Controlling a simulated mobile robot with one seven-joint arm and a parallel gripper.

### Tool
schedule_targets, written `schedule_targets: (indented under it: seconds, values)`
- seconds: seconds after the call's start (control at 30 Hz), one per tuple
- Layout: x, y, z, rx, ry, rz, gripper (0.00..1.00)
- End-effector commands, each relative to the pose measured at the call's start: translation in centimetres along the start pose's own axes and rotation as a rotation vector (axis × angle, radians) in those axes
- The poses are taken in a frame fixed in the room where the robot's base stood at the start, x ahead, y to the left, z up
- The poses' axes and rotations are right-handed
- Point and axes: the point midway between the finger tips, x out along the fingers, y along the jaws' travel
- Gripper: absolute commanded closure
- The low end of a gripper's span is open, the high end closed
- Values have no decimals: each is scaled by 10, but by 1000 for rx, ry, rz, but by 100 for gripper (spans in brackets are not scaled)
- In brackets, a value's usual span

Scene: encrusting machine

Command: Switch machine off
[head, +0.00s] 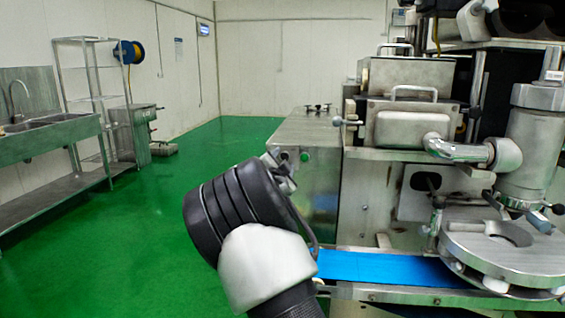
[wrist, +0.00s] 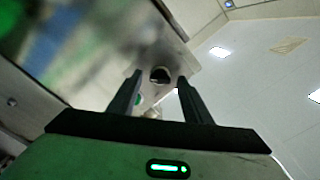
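The encrusting machine (head: 405,128) is a large steel unit on the right of the head view. Its low steel cabinet (head: 322,172) has a green button (head: 305,156) on its near face. In the wrist view a dark round knob (wrist: 160,75) sits on a steel panel, with a green button (wrist: 138,99) below and left of it. My gripper (wrist: 159,78) is open, its two fingers apart on either side of the knob in the picture. Nothing is held. I cannot tell any contact or the knob's turned position. In the head view my arm hides most of the gripper.
A blue conveyor belt (head: 385,268) runs right of my arm to a round steel table (head: 510,250). A sink (head: 45,135) and a wire shelf (head: 90,100) stand along the left wall. The green floor (head: 150,240) between is clear.

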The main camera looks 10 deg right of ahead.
Motion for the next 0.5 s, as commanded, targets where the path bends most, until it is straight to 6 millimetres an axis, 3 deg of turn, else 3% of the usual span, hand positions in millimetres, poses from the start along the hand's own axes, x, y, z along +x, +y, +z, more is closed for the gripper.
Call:
schedule_targets:
  seconds: [0.03,0.23,0.5]
  values:
    - [0,0,0,0,0,0,63]
    - [0,0,0,0,0,0,96]
    - [0,-1,0,-26,0,0,96]
